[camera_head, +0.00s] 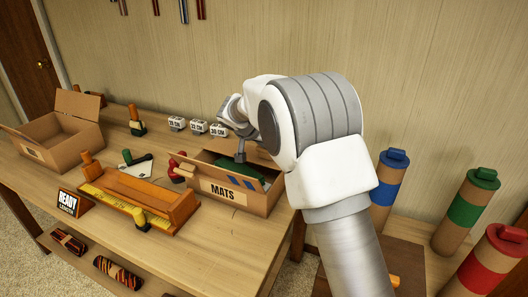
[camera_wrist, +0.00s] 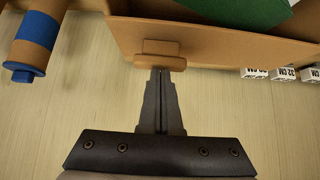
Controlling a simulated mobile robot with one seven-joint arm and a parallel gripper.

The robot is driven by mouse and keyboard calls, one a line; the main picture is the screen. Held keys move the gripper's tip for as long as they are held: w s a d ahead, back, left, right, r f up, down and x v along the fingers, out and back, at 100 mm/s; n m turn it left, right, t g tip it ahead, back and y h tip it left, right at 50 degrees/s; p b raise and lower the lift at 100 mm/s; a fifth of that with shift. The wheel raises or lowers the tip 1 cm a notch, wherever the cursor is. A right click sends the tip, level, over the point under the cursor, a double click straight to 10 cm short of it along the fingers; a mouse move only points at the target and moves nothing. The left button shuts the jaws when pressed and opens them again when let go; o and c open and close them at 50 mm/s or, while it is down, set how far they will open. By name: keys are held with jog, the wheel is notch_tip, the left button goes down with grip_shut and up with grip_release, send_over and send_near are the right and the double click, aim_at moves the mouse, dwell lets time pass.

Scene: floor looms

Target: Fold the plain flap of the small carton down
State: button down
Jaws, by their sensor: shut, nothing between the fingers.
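An open cardboard carton marked MATS (camera_head: 262,203) stands near the right end of the bench with a green thing (camera_head: 232,169) inside. In the head view my gripper (camera_head: 240,156) is over the carton's far side, partly hidden by my arm.
A larger open carton (camera_head: 62,143) stands at the left. A wooden tray with a yellow strip (camera_head: 135,205) and a READY sign (camera_head: 70,203) lie in front. Small white labelled blocks (camera_head: 198,127) stand behind. Tubes with blue, green and red bands (camera_head: 462,212) stand at the right.

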jog(key=shift+s+a+f+t+b, duration=0.1)
jog(key=shift+s+f+t+b, duration=0.25)
jog(key=shift+b, duration=1.45)
jog(key=shift+w+r, duration=0.1)
jog(key=shift+r, duration=0.05)
